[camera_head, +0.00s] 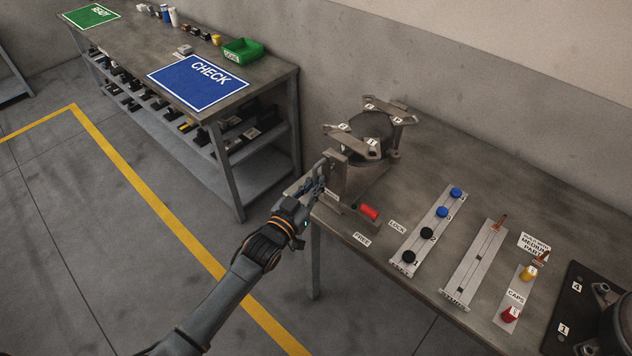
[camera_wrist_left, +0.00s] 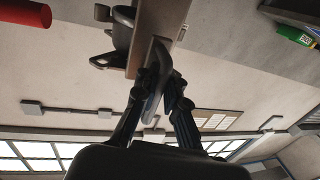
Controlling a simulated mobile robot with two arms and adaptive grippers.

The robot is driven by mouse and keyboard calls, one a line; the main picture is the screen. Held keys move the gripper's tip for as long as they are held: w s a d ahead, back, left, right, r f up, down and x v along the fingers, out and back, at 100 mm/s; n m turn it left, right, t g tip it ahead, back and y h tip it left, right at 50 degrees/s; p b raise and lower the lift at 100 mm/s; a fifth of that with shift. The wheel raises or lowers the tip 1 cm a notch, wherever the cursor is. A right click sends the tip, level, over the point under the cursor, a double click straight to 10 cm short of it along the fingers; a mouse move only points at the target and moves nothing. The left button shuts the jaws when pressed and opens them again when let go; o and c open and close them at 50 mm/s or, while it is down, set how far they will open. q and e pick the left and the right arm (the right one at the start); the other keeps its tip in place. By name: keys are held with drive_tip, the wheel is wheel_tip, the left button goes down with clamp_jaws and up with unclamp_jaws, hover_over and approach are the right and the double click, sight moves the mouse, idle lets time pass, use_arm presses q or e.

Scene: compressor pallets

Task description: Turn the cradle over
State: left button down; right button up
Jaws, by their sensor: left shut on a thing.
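The cradle (camera_head: 340,178) stands at the left end of the near bench, with upright metal plates. It carries a dark round body (camera_head: 371,126) with pale metal brackets and numbered tags on top. My left gripper (camera_head: 318,184) is at the cradle's left side, shut on a flat grey handle. In the left wrist view the fingers (camera_wrist_left: 158,92) close around this handle (camera_wrist_left: 157,60), beside a brownish plate. A red lever grip (camera_head: 369,212) lies at the cradle's foot, near the LOCK and FREE labels; it lies nearer the FREE label in the picture. My right gripper is not in view.
The bench (camera_head: 430,180) holds a strip with blue and black knobs (camera_head: 432,232), a slotted metal strip (camera_head: 474,264), a caps strip (camera_head: 514,297) and a black plate (camera_head: 575,305) at right. A second bench with a blue CHECK mat (camera_head: 198,82) stands beyond a floor gap.

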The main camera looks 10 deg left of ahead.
use_arm(q)
drive_tip(key=shift+s+f, duration=0.2)
drive_tip(key=shift+f, duration=0.3)
drive_tip(key=c, duration=1.4)
unclamp_jaws()
drive_tip(key=shift+r, duration=0.1)
drive_tip(key=shift+c, duration=0.2)
drive_tip(key=shift+a+r, duration=0.1)
drive_tip(key=shift+r, duration=0.15)
drive_tip(key=v, duration=1.2)
drive_tip(key=shift+s, duration=0.1)
